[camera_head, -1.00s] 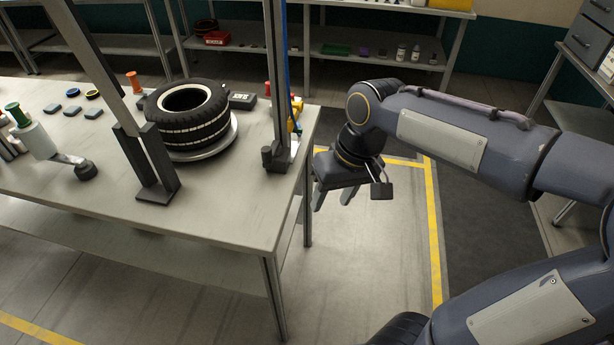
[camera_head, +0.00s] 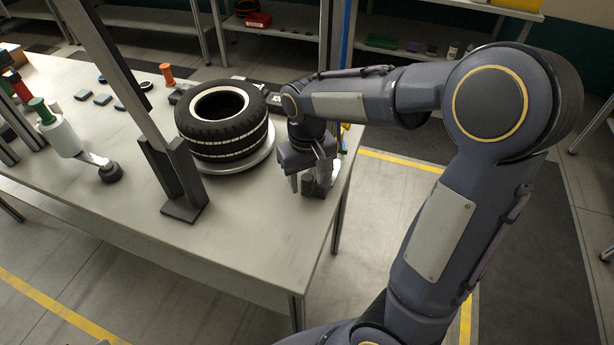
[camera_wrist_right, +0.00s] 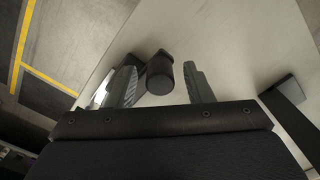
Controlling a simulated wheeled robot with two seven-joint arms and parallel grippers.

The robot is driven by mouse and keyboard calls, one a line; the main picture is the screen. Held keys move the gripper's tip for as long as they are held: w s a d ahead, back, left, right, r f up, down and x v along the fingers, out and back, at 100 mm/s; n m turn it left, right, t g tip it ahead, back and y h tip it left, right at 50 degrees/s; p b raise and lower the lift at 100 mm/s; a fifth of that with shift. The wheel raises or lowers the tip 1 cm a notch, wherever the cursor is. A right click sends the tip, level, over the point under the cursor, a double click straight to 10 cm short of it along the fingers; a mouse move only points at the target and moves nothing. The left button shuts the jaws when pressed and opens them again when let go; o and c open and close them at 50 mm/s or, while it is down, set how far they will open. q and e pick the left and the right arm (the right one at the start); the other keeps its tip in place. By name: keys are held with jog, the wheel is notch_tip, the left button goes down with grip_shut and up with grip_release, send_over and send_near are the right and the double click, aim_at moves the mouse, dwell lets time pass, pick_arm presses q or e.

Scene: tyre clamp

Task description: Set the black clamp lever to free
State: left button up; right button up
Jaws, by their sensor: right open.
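In the right wrist view, a short black cylindrical part (camera_wrist_right: 160,75), which looks like the black clamp lever, lies between the two spread fingers. I see a gap on its right; I cannot tell whether the left finger touches it. In the head view my gripper hides most of this spot. The black tyre (camera_head: 222,118) lies flat on a round metal plate (camera_head: 240,164) just left of my gripper. My left gripper is out of view.
A dark upright bracket (camera_head: 180,190) with a slanting grey post stands left of the gripper. The bench front (camera_head: 240,240) is clear.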

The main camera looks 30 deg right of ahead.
grip_shut()
dwell(0.3)
jog(key=shift+a, duration=0.1)
